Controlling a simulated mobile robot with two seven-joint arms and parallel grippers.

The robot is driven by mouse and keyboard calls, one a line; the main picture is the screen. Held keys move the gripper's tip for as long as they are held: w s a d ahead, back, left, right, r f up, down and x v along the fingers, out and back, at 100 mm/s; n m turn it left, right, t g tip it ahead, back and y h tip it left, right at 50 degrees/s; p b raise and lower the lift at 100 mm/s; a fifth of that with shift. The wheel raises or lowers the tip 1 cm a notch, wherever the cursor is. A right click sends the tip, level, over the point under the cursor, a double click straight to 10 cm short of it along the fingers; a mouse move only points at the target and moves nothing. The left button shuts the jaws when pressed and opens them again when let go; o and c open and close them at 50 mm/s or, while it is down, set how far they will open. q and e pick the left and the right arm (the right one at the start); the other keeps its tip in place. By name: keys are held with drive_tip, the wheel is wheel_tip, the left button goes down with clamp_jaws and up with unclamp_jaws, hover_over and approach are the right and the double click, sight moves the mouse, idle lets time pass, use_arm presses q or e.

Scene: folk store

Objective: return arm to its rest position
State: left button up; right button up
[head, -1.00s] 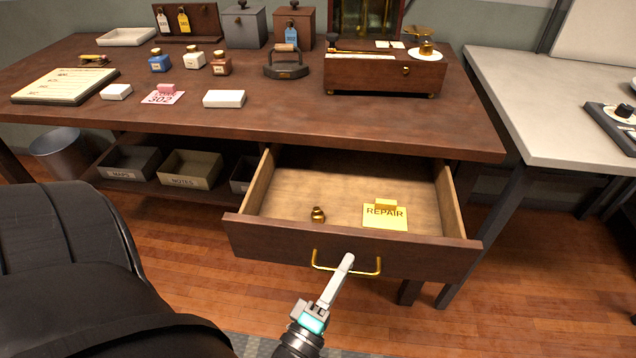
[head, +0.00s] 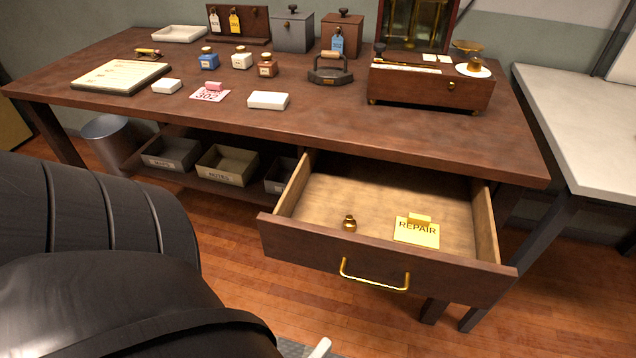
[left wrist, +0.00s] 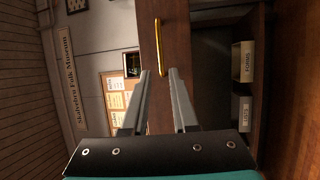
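My left gripper (left wrist: 156,100) shows in the left wrist view with its two fingers apart and nothing between them. In the head view only a pale fingertip (head: 320,348) shows at the bottom edge, below the drawer and apart from it. The open drawer (head: 385,262) has a brass handle (head: 374,283). The handle also shows in the left wrist view (left wrist: 160,47), beyond the fingers and clear of them. My black left arm fills the lower left of the head view. My right gripper is out of view.
The drawer juts out from the wooden desk (head: 330,120) and holds a small brass weight (head: 349,223) and a yellow REPAIR card (head: 416,232). Labelled bins (head: 227,165) sit on the shelf below. A metal waste bin (head: 112,140) stands at left. A grey table (head: 585,110) is at right.

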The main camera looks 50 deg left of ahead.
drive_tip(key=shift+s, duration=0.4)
